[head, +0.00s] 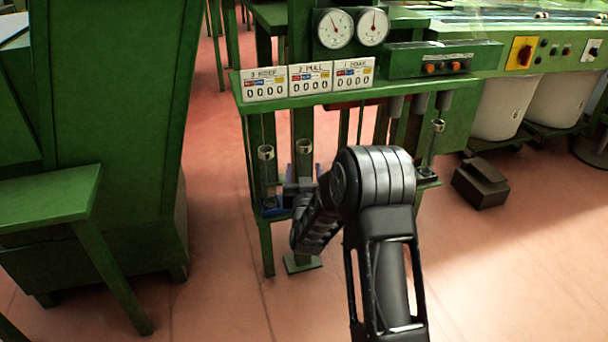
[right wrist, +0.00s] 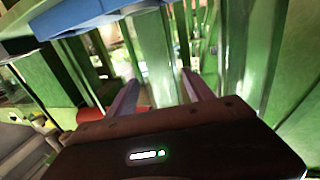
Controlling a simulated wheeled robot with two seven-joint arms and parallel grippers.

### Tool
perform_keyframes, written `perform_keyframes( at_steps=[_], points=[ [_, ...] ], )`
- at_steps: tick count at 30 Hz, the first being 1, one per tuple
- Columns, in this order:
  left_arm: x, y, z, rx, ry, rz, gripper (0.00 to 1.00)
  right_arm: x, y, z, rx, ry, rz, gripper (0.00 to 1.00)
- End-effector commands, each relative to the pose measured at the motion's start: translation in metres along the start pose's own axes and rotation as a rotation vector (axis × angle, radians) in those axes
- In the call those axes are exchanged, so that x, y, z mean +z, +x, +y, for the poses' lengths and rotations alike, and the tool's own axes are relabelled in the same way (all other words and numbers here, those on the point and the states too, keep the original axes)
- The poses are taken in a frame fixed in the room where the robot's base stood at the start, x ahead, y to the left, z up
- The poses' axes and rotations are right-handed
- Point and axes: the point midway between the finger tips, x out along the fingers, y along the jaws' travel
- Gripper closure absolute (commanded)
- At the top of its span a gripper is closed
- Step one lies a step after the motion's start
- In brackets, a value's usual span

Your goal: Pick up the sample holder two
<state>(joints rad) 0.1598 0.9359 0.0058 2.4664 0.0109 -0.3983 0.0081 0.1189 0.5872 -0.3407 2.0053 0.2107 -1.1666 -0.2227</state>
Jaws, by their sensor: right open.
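Three slim sample holders with ring-shaped tops stand under the green machine shelf in the head view. One (head: 266,153) is at the left, one (head: 304,147) is in the middle below the "2 PULL" counter, and one (head: 437,126) is at the right. My right gripper (head: 300,187) is at the middle holder's lower part, and my arm hides much of that area. In the right wrist view, my right gripper (right wrist: 160,93) has its two fingers apart, with no holder clearly visible between them. My left gripper is out of view.
A blue tray edge (head: 270,212) lies below the left holder; a blue part (right wrist: 90,16) crosses the top of the wrist view. Green legs stand close around. Counters (head: 310,77) and dials (head: 335,29) are above. A dark box (head: 480,183) is on the floor.

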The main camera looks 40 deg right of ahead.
Motion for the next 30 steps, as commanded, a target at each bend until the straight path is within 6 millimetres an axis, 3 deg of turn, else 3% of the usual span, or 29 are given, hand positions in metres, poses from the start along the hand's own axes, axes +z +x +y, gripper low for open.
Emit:
perform_keyframes(
  at_steps=[7, 30],
  points=[
    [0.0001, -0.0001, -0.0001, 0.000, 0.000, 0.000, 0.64, 0.0000, -0.0001, 0.0000, 0.000, 0.000, 0.000, 0.40],
    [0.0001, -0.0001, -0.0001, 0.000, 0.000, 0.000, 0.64, 0.0000, -0.0002, -0.0001, 0.000, 0.000, 0.000, 1.00]
  ],
)
